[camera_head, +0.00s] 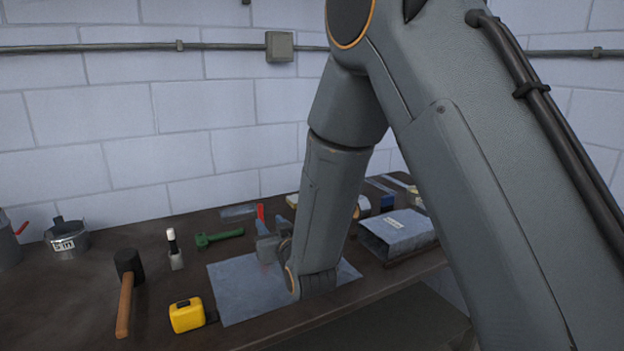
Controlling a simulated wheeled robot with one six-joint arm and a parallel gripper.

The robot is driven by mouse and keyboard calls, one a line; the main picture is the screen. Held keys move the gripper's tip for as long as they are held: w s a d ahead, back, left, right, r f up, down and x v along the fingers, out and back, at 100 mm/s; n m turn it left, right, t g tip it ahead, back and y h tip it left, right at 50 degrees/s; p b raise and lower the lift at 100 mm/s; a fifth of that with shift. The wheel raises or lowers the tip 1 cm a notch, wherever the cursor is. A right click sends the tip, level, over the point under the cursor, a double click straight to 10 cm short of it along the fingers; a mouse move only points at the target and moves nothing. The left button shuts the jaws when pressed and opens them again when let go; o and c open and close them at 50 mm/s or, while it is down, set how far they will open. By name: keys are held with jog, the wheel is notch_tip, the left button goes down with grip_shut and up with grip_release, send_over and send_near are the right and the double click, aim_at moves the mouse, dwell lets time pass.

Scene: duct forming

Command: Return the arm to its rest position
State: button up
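My arm reaches down from the upper right over the workbench (70,312). Its wrist end is low over the grey metal sheet (237,293) on the bench. A small grey part beside the wrist looks like my gripper (270,248), above or at the back of the sheet. The fingers are too small and hidden to tell open from shut. A red-handled tool (260,214) shows right behind it; I cannot tell whether it is held. The wrist hides part of the sheet.
A folded duct piece (398,234) is right of my forearm. The block wall (100,105) carries a conduit box (279,46).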

jog(key=s+d+f+m+g+h+b, duration=0.1)
jog(key=s+d+f+g+h+b, duration=0.25)
jog(key=d+f, duration=0.45)
jog(key=s+d+f+m+g+h+b, duration=0.2)
jog(key=s+d+f+g, duration=0.25)
jog(key=d, duration=0.65)
jog(key=s+d+f+g+b, duration=0.1)
jog(key=s+d+g, duration=0.1)
jog(key=s, duration=0.4)
jog(key=s+d+f+m+g+h+b, duration=0.1)
jog(key=s+d+g, duration=0.1)
jog(key=s+d, duration=0.3)
jog(key=s+d+f+g+b, duration=0.1)
jog(key=s+d+g, duration=0.2)
jog(key=s, duration=0.6)
jog(key=shift+s+d+m, duration=0.2)
jog(key=shift+d+m, duration=0.2)
